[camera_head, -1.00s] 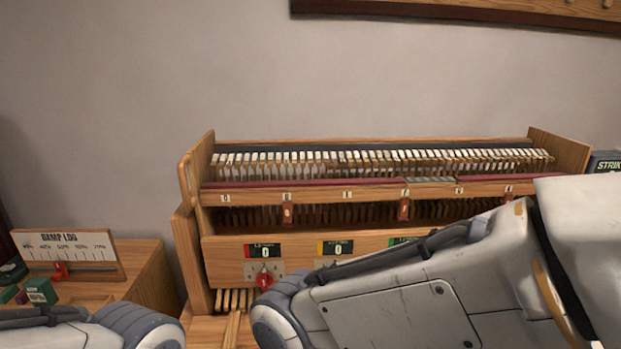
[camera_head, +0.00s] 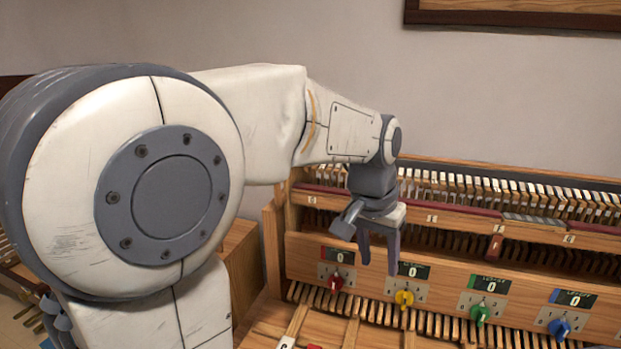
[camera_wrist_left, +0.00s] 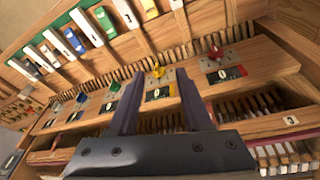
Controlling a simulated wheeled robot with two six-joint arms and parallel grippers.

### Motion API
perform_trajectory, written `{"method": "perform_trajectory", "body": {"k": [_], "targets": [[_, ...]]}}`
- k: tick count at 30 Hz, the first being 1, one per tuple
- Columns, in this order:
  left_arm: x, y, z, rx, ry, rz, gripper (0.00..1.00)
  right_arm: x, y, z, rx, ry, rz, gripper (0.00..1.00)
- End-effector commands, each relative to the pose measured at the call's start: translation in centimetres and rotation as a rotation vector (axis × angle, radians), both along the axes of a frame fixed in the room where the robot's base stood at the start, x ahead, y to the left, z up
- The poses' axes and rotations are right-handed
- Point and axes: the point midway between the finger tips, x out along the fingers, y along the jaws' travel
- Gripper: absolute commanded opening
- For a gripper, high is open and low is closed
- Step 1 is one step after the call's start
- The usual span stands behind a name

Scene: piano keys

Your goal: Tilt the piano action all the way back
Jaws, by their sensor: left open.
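The piano action (camera_head: 440,212) is a long wooden frame with rows of pale-tipped hammers and a dark red rail; how far it is tilted I cannot tell. In the left wrist view it is seen at an angle, with a numbered wooden rail (camera_wrist_left: 282,122) at the lower right. My left gripper (camera_head: 379,266) is open and empty, fingers pointing down in front of the action's left half. It hides part of the rail and hammers behind it. In the left wrist view, the gripper's fingers (camera_wrist_left: 158,82) stand apart with the dial panel beyond them. My right gripper is out of view.
Below the action, a wooden panel carries red (camera_head: 336,283), yellow (camera_head: 404,298), green (camera_head: 480,314) and blue (camera_head: 559,329) knobs with small displays. Key ends (camera_head: 350,306) run beneath it. The wooden side post (camera_head: 272,250) stands left of the panel. A framed board (camera_head: 515,14) hangs above.

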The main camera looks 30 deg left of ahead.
Motion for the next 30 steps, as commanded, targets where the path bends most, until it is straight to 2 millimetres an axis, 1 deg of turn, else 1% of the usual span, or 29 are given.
{"method": "perform_trajectory", "body": {"k": [1, 2, 3, 5, 6, 9, 12, 14, 16, 19, 30], "targets": [[2.2, 4.1, 2.7, 0.005, -0.028, 0.1, 0.49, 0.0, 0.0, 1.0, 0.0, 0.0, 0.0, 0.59], [3.2, 6.3, 3.9, 0.01, -0.044, 0.149, 0.49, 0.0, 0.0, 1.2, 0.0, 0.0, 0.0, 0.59], [4.1, 9.2, 5.4, 0.018, -0.062, 0.209, 0.49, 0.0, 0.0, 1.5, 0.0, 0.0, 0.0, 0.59], [5.0, 13.5, 7.5, 0.029, -0.086, 0.293, 0.49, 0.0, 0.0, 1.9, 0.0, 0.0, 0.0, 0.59], [5.2, 16.0, 8.7, 0.038, -0.099, 0.343, 0.49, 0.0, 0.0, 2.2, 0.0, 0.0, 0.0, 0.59], [5.1, 21.2, 11.0, 0.058, -0.126, 0.439, 0.49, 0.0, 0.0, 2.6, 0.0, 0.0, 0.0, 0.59], [4.6, 24.4, 12.4, 0.072, -0.142, 0.498, 0.49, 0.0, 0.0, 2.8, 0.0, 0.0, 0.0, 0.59], [4.5, 25.4, 12.8, 0.077, -0.147, 0.517, 0.49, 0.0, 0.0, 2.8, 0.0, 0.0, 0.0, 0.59], [4.4, 26.0, 12.7, 0.08, -0.148, 0.526, 0.49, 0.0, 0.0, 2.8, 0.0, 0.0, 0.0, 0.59], [4.8, 26.2, 11.7, 0.08, -0.149, 0.527, 0.49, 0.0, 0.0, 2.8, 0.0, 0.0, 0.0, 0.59], [7.1, 27.1, 5.6, 0.079, -0.147, 0.524, 0.49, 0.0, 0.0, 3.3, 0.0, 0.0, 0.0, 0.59]]}}
